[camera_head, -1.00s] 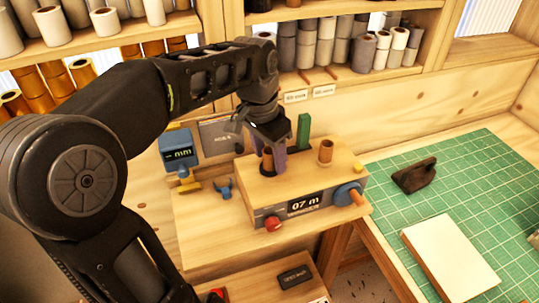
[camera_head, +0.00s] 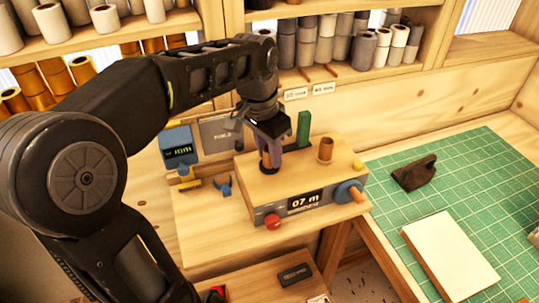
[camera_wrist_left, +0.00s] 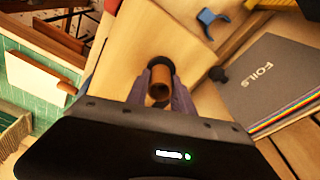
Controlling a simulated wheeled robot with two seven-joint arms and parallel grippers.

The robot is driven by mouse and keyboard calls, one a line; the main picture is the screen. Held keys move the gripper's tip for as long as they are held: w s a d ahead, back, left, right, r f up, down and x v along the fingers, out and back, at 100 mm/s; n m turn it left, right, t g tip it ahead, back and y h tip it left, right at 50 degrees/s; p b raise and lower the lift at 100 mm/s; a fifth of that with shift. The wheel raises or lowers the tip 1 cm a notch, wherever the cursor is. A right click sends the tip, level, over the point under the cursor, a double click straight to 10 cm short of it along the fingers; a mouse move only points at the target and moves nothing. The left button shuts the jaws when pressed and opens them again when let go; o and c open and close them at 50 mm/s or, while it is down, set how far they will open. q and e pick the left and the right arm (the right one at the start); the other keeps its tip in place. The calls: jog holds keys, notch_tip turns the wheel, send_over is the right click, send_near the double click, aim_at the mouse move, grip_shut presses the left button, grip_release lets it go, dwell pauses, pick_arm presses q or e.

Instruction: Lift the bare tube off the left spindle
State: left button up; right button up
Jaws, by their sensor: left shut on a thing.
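My left gripper (camera_head: 270,158) points down over the left end of the wooden winding machine (camera_head: 295,183). Its fingers are shut on the bare brown tube (camera_wrist_left: 159,91) at the left spindle. In the left wrist view the tube's open end shows between the two greyish-purple fingers (camera_wrist_left: 160,97), with a black round part (camera_wrist_left: 160,66) beyond it. In the head view the fingers mostly hide the tube, and I cannot tell if it is raised on the spindle. Another brown tube (camera_head: 326,150) stands upright at the machine's right side. My right gripper is not in view.
A green upright piece (camera_head: 304,129) stands close behind the gripper. A blue crank knob (camera_head: 347,193) and red knob (camera_head: 272,221) are on the machine's front. A blue meter (camera_head: 178,146) and grey foils folder (camera_head: 221,131) lie left. A green cutting mat (camera_head: 465,185) lies right.

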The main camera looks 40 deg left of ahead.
pick_arm(q)
grip_shut()
jog(key=shift+r, duration=0.1)
jog(key=shift+r+b, duration=0.4)
jog(key=shift+r, duration=0.45)
jog(key=shift+s+d+r+b, duration=0.15)
jog(key=shift+d+r+b, duration=0.1)
jog(key=shift+r, duration=0.1)
jog(key=shift+s+d+r+b, duration=0.1)
jog(key=shift+r+b, duration=0.15)
jog(key=shift+r, duration=0.1)
jog(key=s+d+b, duration=0.1)
jog(key=d, duration=0.1)
jog(key=s+d+b, duration=0.1)
jog(key=s+d, duration=0.1)
jog(key=s+d+b, duration=0.1)
jog(key=d, duration=0.2)
jog(key=shift+s+f, duration=0.1)
jog(key=shift+s, duration=0.3)
jog(key=s+d, duration=0.5)
jog(key=d, duration=0.2)
jog(key=shift+r+p, duration=0.2)
jog(key=shift+p, duration=0.25)
